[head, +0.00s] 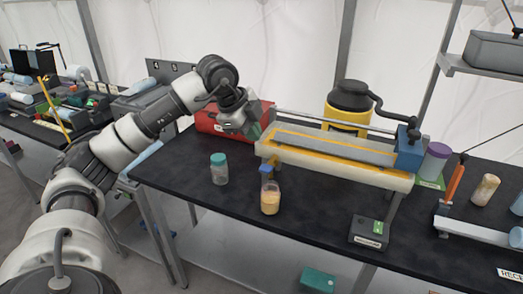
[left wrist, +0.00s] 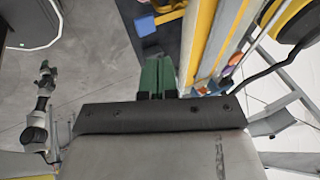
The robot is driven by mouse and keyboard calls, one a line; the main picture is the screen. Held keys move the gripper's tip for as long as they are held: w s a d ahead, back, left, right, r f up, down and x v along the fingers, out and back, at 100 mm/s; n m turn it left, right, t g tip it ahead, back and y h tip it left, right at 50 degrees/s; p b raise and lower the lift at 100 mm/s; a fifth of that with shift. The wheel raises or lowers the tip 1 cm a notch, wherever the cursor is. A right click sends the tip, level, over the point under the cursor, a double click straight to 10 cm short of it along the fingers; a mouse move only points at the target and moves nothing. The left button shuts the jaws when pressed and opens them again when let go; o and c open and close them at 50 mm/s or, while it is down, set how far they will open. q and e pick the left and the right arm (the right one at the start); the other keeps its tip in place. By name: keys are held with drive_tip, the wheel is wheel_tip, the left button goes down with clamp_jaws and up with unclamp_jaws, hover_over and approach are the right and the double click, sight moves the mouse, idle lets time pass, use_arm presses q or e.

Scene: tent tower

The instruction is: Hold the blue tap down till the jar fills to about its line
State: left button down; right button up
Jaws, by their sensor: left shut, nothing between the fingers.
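The blue tap (head: 266,170) sits at the left end of the long yellow-edged trough (head: 290,158). A clear jar (head: 270,200) stands upright on the table right under the tap. It holds pale yellow stuff over much of its height; I cannot make out its line. My left gripper (head: 254,131) is shut and empty, above and a little left of the tap, apart from it. Its green fingers (left wrist: 157,76) are together in the left wrist view. An arm at the left of that view may be my right one; its fingers are too small to read.
A teal-lidded jar (head: 219,168) stands left of the tap. A red case (head: 212,120) lies behind my left gripper. A yellow drum (head: 348,107) with a black crank stands behind the trough. A dark box (head: 369,232) sits at the table's front edge. A purple-topped cup (head: 435,160) stands right.

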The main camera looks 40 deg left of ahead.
use_arm(q)
drive_tip(key=v, duration=0.4)
drive_tip(key=shift+w+r, duration=0.25)
drive_tip(key=shift+w, duration=0.1)
use_arm(e)
drive_tip(key=shift+w+a+f, duration=0.1)
drive_tip(key=shift+a+f, duration=0.2)
drive_tip(key=shift+a, duration=0.25)
use_arm(q)
drive_tip(key=shift+d, duration=0.15)
